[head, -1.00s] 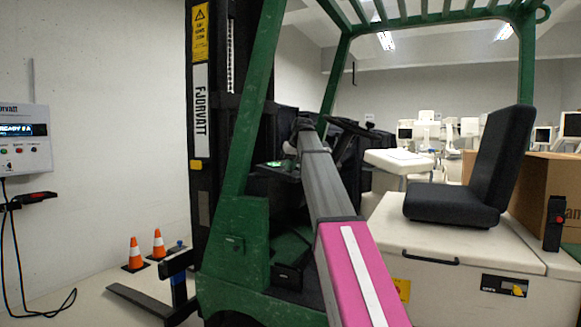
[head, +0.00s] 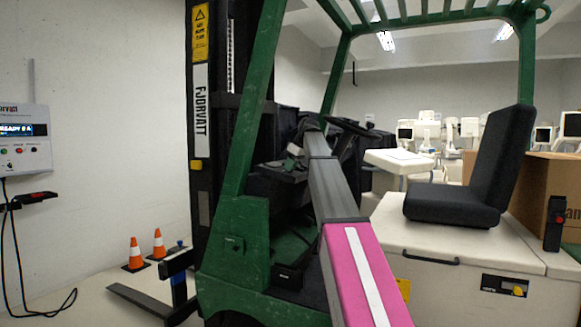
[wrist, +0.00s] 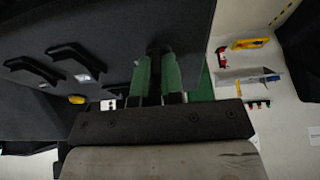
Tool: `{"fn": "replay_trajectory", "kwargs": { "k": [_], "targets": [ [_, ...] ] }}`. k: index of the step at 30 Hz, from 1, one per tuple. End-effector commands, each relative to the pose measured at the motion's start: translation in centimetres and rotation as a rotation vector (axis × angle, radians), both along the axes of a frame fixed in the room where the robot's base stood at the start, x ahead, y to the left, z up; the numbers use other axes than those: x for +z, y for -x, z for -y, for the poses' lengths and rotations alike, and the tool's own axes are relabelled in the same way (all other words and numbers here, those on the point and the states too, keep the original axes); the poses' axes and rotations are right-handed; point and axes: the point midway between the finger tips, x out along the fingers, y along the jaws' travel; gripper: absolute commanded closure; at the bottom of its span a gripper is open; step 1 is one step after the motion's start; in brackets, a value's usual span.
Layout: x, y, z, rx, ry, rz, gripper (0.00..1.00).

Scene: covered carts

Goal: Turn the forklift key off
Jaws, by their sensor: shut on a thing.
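The forklift (head: 232,250) has a green frame, a dark mast and a black seat, and fills the middle of the head view. My arm reaches in over its floor to the dash (head: 275,172) below the steering wheel. In the wrist view my gripper (wrist: 157,56) has its two green fingers close together at the dark dash. They are shut on a small dark piece (wrist: 157,46) at their tips, which looks like the key. The key's shape and angle are mostly hidden by the fingers and shadow.
Black levers (wrist: 75,58) stand on the dash left of my gripper. The steering wheel (head: 352,128) is close to my arm on the right. The seat (head: 455,203) is further right. Orange cones (head: 136,252) and a wall charger (head: 25,140) are at the left.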

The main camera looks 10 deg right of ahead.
Motion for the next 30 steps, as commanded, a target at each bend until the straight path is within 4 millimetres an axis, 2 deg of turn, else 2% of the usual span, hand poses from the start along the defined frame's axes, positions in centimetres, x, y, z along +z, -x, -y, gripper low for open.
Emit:
{"fn": "replay_trajectory", "kwargs": {
  "k": [17, 18, 20, 30],
  "targets": [
    [0.00, 0.02, 0.01, 0.033, 0.005, 0.005, 1.00],
    [-0.01, 0.03, 0.01, 0.033, 0.005, 0.005, 0.82],
    [0.00, 0.02, 0.01, 0.032, 0.005, 0.005, 0.66],
    [0.28, 0.07, 0.13, 0.031, 0.004, 0.005, 0.66]
  ]
}}
